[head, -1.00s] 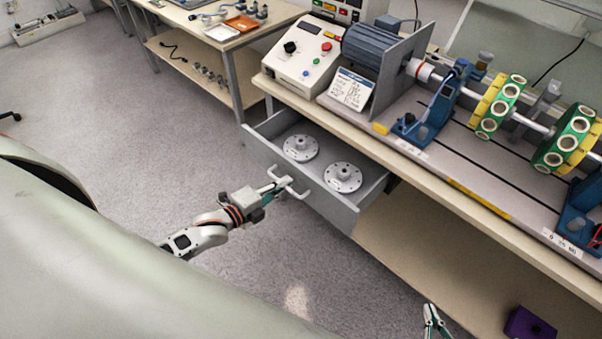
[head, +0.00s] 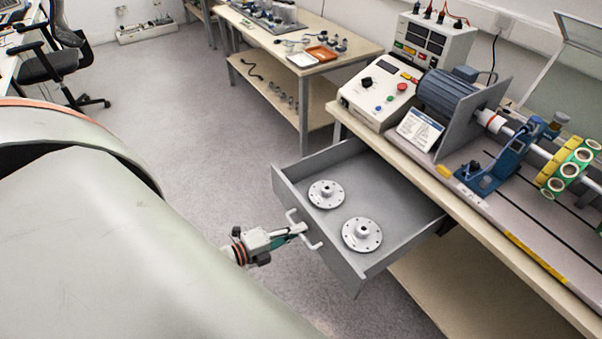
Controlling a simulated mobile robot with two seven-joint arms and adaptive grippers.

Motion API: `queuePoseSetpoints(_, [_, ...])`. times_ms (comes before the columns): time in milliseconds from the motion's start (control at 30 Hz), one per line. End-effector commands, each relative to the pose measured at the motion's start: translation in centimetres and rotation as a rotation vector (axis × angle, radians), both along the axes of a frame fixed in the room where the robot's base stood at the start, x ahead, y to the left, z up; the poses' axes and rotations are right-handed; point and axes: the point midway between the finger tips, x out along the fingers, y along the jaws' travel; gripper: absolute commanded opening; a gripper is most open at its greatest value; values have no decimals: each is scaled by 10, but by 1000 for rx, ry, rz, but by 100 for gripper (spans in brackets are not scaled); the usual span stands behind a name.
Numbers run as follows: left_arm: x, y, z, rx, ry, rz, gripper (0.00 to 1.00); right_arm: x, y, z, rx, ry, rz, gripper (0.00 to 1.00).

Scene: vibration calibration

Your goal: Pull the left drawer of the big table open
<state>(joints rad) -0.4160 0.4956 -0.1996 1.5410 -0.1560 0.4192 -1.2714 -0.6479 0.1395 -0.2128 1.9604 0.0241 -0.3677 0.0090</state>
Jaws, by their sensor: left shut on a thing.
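The left drawer (head: 369,265) of the big table (head: 512,262) stands well out from under the tabletop. It is a grey box, and two round metal flanged discs lie in it, one nearer the back left (head: 326,194) and one nearer the front right (head: 362,235). Its light bar handle (head: 314,243) is on the front panel. My left gripper (head: 299,230) is shut on the handle, reaching it from the left. The handle's middle is partly hidden by the fingers. My right gripper is not in view.
On the big table are a control box (head: 379,93), a blue motor (head: 447,97) and a shaft rig. A smaller table (head: 345,57) stands behind, with trays on it. An office chair (head: 62,62) is at the far left. The floor left of the drawer is clear.

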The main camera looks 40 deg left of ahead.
Motion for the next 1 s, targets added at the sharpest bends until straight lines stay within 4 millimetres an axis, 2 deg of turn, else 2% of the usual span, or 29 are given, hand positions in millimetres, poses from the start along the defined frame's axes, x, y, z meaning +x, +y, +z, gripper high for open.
queuePoseSetpoints(267, [0, 0, 0, -1, 1, 0, 0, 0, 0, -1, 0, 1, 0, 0])
queuePoseSetpoints(300, [0, 0, 0, -1, 1, 0, 15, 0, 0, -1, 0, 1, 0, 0])
queuePoseSetpoints(333, [0, 0, 0, 0, 1, 0, 23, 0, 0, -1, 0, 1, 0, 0])
queuePoseSetpoints(367, [0, 0, 0, 0, 1, 0, 24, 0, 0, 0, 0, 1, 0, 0])
queuePoseSetpoints(767, [-4, 2, 0, 1, 1, 1, 24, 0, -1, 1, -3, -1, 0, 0])
queuePoseSetpoints(867, [-14, 5, 2, 0, 3, 1, 24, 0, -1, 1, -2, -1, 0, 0])
queuePoseSetpoints(1000, [-39, 13, 6, 0, 4, 0, 24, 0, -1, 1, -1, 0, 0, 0])
